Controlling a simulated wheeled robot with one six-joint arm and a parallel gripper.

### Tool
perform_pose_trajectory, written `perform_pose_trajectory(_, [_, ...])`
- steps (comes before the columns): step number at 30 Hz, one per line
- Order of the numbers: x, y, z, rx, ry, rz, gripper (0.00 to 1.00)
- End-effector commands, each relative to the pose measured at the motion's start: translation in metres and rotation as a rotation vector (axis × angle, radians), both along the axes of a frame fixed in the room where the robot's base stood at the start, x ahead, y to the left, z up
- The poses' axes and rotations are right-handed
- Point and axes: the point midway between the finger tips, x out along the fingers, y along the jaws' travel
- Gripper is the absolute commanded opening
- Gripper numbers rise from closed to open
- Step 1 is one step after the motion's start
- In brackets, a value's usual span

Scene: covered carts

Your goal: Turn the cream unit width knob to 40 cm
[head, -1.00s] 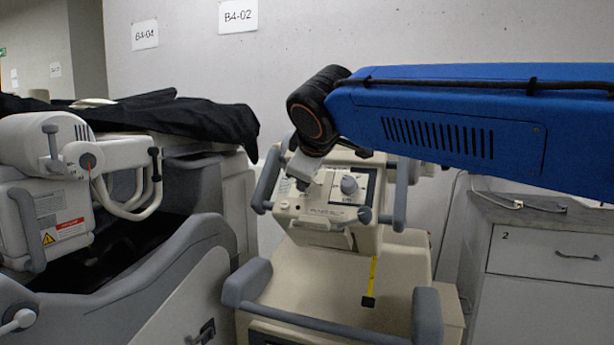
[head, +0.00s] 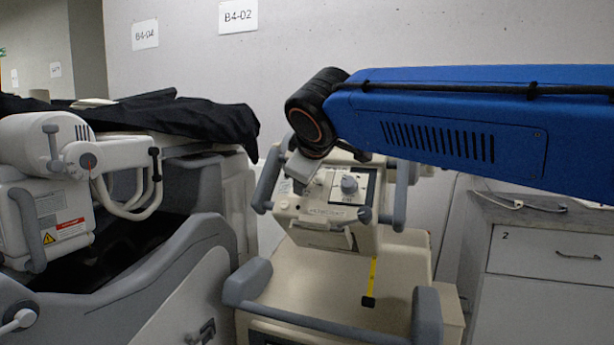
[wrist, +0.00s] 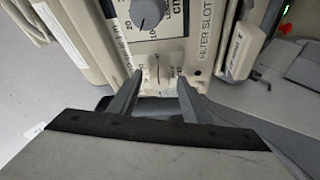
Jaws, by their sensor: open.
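The cream unit (head: 330,238) stands mid-picture in the head view, its control panel tilted up. A round grey knob (head: 349,184) sits on the panel's dark-edged scale; it also shows at the top of the wrist view (wrist: 147,12), with 10 and 20 beside it. A second, paler knob (wrist: 160,68) with a dark line lies just beyond my fingertips in the wrist view. Its label and setting are too small to read. My gripper (wrist: 157,78) is open and empty, one finger towards either side of the pale knob. In the head view my arm partly hides the panel's left side.
Grey handles (head: 398,192) flank the panel. A grey-white unit (head: 45,215) and a cart with a black cover (head: 190,115) stand at left. A drawer cabinet (head: 550,255) stands at right.

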Motion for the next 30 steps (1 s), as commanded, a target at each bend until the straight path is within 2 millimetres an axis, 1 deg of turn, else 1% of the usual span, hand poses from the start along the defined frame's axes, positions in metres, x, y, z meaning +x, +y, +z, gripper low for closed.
perform_pose_trajectory(4, [-0.004,0.0,0.003,0.001,0.0,0.001,0.44])
perform_pose_trajectory(8, [-0.017,-0.001,0.012,0.001,-0.002,0.003,0.44])
perform_pose_trajectory(24, [-0.104,-0.011,0.072,0.001,-0.002,0.003,0.44])
perform_pose_trajectory(30, [-0.128,-0.014,0.088,0.001,-0.001,0.003,0.44])
